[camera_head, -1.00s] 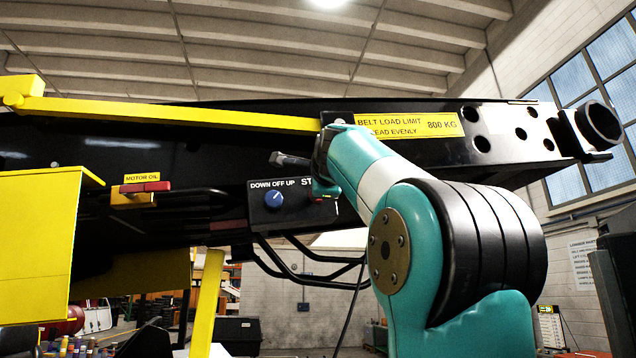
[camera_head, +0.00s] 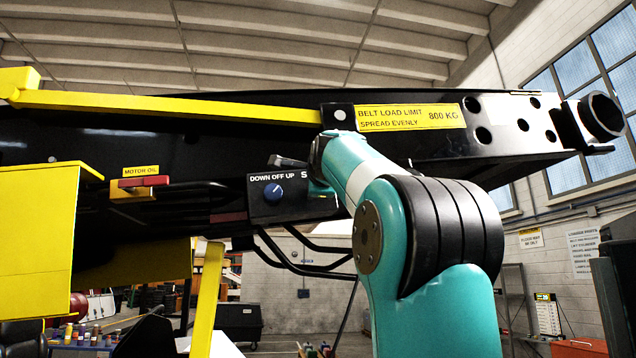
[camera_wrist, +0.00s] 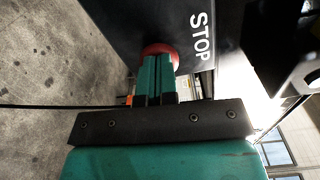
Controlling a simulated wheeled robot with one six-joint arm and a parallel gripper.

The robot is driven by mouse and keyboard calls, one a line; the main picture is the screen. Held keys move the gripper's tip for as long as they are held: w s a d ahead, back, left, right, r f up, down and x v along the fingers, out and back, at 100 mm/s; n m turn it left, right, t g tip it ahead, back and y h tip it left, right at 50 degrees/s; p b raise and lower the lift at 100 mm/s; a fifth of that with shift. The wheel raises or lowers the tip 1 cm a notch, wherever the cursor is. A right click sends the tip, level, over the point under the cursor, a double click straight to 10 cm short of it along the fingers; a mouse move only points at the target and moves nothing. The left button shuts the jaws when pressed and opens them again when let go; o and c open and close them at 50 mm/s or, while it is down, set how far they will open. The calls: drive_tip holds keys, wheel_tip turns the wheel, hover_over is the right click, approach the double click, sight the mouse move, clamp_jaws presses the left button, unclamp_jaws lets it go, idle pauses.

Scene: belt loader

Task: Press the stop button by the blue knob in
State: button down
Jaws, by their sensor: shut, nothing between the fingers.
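The blue knob (camera_head: 273,192) sits on a black control box (camera_head: 262,211) marked DOWN OFF UP, under the belt frame. To its right the lettering begins with S, and my arm hides the rest. In the wrist view the box face reads STOP, and the red stop button (camera_wrist: 158,50) shows beside that word. My gripper (camera_wrist: 157,66) is shut and empty, its teal fingertips in front of the button and covering its lower part. I cannot tell whether they touch it. In the head view my arm hides the button and most of the gripper.
A red-handled fitting (camera_head: 139,184) under a MOTOR OIL label is left of the box. Black bent bars (camera_head: 300,262) run below the box. A yellow rail (camera_head: 180,106) and the black belt frame (camera_head: 500,150) are above. A yellow housing (camera_head: 40,250) stands at left.

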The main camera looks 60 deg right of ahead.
drive_tip(key=b+v, duration=0.4)
drive_tip(key=v, duration=1)
idle(0.4)
